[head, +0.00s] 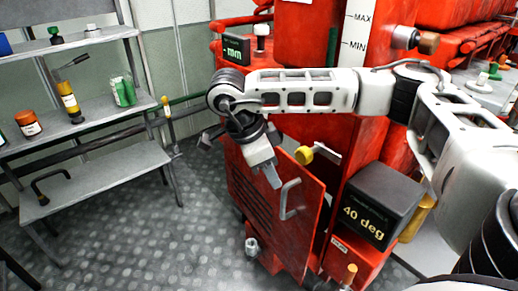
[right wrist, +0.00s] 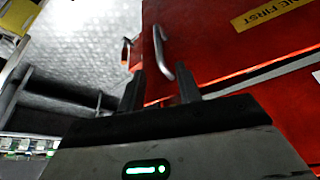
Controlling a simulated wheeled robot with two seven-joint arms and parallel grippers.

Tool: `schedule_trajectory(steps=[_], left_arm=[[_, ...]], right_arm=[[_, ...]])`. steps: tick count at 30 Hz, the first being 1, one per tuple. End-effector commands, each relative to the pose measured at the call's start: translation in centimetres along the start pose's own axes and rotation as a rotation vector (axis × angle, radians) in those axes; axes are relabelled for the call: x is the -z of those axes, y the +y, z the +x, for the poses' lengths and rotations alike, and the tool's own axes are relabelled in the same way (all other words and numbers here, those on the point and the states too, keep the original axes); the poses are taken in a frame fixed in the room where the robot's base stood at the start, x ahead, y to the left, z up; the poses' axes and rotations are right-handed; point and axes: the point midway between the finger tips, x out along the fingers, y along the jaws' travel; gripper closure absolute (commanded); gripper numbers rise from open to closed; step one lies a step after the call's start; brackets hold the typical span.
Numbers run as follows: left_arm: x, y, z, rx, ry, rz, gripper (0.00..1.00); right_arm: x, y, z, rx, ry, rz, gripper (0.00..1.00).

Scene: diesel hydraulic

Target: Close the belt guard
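The belt guard (head: 262,196) is a red slotted panel on the red machine in the head view. It stands swung out at an angle, with a dark gap along its right edge. Its grey bar handle (head: 288,200) is near that edge. The guard (right wrist: 215,40) and its handle (right wrist: 163,52) also show in the right wrist view. My right gripper (head: 272,178) is just above and left of the handle in the head view. In the right wrist view its two fingers (right wrist: 160,85) are apart, with the handle beyond and between them. My left gripper is out of view.
A black "40 deg" box (head: 374,205) is right of the guard. A yellow knob (head: 304,155) is behind the guard's top edge. A shelf (head: 75,125) with bottles stands at the left. The patterned floor (head: 150,235) between is clear.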

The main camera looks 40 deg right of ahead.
Motion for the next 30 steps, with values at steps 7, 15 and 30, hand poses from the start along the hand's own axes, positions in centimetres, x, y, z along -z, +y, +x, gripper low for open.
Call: schedule_trajectory(steps=[7, 15, 30], left_arm=[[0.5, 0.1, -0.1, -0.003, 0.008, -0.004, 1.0], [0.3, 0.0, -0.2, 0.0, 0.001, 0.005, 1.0], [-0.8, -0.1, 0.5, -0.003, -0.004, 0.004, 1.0]], right_arm=[[0.1, -0.1, -5.1, 0.004, -0.001, 0.001, 0.66], [0.0, 0.0, -6.6, 0.0, 0.0, 0.001, 0.66], [-7.4, 4.5, -2.6, -0.174, -0.204, -0.217, 1.0]])
